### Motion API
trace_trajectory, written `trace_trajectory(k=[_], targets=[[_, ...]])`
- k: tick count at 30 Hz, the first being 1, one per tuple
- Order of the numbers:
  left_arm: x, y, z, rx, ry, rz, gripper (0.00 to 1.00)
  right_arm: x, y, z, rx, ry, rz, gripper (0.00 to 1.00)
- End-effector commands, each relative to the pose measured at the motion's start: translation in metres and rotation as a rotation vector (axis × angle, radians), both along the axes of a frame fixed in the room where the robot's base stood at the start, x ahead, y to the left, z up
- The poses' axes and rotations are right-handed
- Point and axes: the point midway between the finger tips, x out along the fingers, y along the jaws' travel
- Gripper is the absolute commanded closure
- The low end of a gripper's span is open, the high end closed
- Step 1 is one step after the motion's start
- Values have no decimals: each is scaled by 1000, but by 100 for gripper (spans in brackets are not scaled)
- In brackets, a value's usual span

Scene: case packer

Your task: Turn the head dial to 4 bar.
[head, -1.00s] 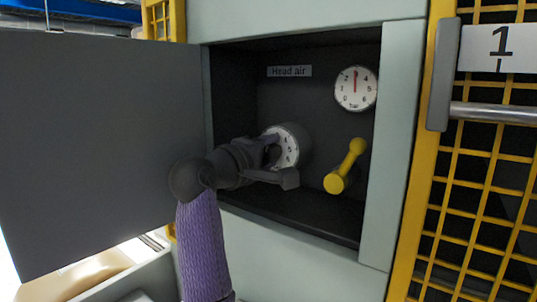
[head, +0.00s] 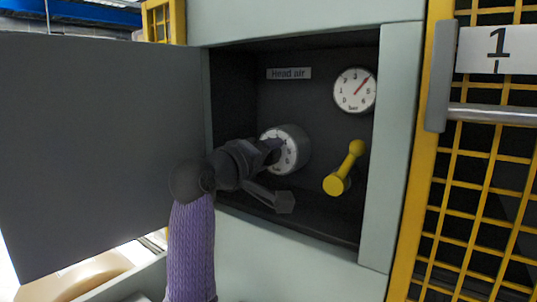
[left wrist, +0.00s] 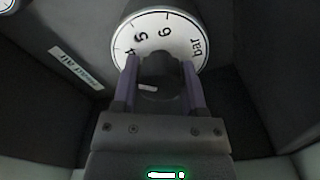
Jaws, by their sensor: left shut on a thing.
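The head dial (head: 290,162) is a round white-faced dial inside the open cabinet, under a "Head air" label (head: 289,73). In the left wrist view the dial face (left wrist: 165,30) shows 4, 5, 6 and "bar". My left gripper (head: 275,152) is shut on the dark centre knob (left wrist: 158,78), one finger on each side. A pale mark on the knob points left in that view. My fingers and the knob hide part of the scale. The round gauge (head: 352,97) has its red needle pointing up and right, near the 4. My right gripper is not in view.
A yellow lever (head: 345,168) sits right of the dial, below the gauge. The grey cabinet door (head: 100,150) stands open at the left. A yellow mesh guard (head: 480,200) with a metal bar handle is at the right.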

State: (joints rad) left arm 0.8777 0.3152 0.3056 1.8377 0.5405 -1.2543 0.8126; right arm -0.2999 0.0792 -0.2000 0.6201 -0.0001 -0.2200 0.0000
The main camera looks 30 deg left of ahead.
Motion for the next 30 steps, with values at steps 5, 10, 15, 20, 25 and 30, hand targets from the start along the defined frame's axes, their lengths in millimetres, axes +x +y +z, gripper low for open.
trace_trajectory(k=[5,10,15,20,25,30], targets=[[1,-1,-5,-1,16,-3,100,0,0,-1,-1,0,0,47],[1,-1,-4,-2,12,-3,17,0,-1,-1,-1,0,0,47],[1,0,-2,-1,8,-1,10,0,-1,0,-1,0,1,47],[-2,0,-2,-2,4,0,10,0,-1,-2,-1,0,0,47],[-36,3,-6,2,0,2,10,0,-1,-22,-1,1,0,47],[-77,6,-6,2,2,2,10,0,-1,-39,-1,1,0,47]])
